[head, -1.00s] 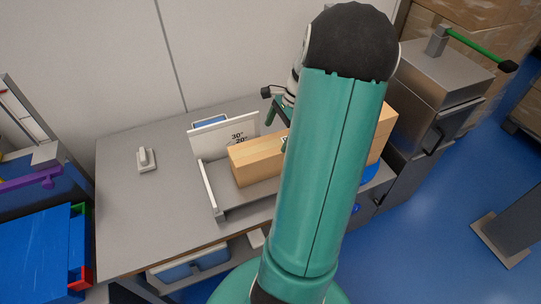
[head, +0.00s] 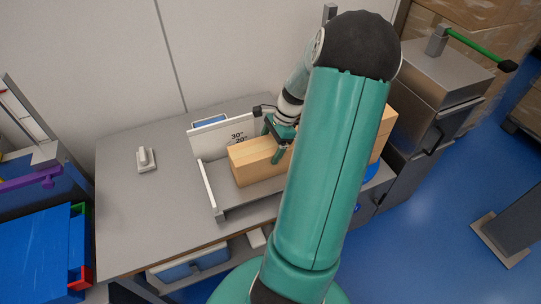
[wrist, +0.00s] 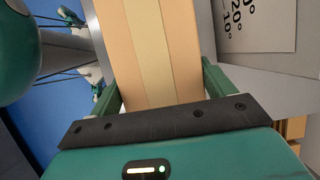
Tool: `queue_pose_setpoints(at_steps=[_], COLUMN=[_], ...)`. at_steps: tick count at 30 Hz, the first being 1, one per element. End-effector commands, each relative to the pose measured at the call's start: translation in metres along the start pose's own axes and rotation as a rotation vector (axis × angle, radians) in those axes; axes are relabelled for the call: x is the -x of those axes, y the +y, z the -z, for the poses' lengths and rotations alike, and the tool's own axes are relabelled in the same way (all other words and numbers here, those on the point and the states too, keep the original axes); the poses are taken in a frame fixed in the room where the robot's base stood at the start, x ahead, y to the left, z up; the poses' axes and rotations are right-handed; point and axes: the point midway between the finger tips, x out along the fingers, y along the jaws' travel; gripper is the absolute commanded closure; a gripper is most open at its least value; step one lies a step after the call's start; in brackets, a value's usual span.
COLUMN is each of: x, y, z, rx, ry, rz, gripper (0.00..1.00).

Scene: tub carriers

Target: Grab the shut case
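The shut case looks like a long, light-brown box (head: 250,165) with a paler strip along its top. It lies in a grey tray (head: 212,192) on the table, and my arm hides its middle. My gripper (head: 273,140) is above the box near its left part, with one finger on the near side and one toward the far side. In the wrist view, the box (wrist: 155,45) runs between the two spread green fingers of my gripper (wrist: 160,85). The fingers stand close to its sides; contact is not clear.
A white upright panel with angle marks (head: 222,140) stands behind the box. A small pale block-like fixture (head: 147,159) sits on the table's left. Blue bins (head: 40,250) are at the left edge, and a grey machine (head: 435,80) stands right. The table's left half is mostly clear.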

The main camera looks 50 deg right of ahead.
Motion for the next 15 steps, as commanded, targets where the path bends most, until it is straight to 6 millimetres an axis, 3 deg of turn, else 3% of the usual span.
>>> queue_pose_setpoints(at_steps=[1,7,15], x=[0.0003,0.0016,0.0032], y=[-0.0001,-0.0010,-0.0011], z=[-0.0001,-0.0005,-0.0011], rx=[0.000,0.001,0.002], ry=[0.000,0.001,0.001], rz=[0.000,0.002,0.003], gripper=[0.51,0.88,0.89])
